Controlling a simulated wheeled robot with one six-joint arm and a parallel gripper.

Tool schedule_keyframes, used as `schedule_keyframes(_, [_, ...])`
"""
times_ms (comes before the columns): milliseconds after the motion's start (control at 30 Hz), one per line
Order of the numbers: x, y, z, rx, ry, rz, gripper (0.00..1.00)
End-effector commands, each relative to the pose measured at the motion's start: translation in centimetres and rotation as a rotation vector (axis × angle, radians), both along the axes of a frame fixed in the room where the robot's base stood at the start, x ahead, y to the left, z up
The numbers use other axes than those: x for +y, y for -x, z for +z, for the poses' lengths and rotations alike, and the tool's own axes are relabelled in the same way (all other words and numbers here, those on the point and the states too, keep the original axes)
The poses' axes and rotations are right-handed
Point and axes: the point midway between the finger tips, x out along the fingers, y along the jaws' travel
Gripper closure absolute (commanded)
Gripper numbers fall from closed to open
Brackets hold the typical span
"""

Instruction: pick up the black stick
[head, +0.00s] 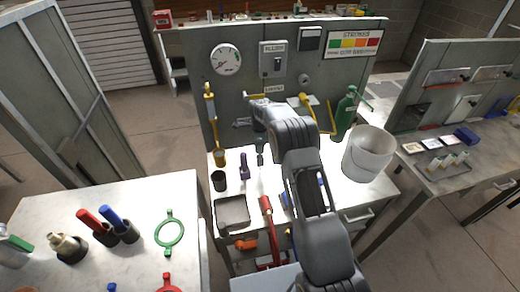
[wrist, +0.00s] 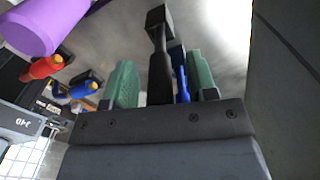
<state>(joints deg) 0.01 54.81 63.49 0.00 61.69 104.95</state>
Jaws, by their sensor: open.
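The black stick (wrist: 159,60) shows in the wrist view, a dark shaft with a wider blocky end. It appears between the two green fingers of my gripper (wrist: 163,80), which stand apart with visible gaps on both sides of the stick. I cannot tell how far beyond the fingertips it lies. In the head view my arm reaches over the workbench, and its wrist hides part of the area below. A dark upright shape (head: 260,150) shows there, but I cannot tell whether it is the stick or my gripper.
A purple object (wrist: 45,22) is at the upper left of the wrist view, and a blue tool (wrist: 181,80) shows beside the stick. On the bench stand a dark cup (head: 219,180), a metal tray (head: 232,213) and a white bucket (head: 368,155). A grey panel (head: 230,95) rises behind.

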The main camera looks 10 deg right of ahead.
Motion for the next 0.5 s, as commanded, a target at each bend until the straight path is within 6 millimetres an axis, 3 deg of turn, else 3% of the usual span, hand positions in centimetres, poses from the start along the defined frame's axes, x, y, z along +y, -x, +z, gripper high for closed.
schedule_keyframes(67, [-0.01, 0.00, 0.00, 0.000, 0.000, 0.000, 0.48])
schedule_keyframes(500, [0.00, 0.00, 0.03, 0.000, 0.000, 0.000, 0.90])
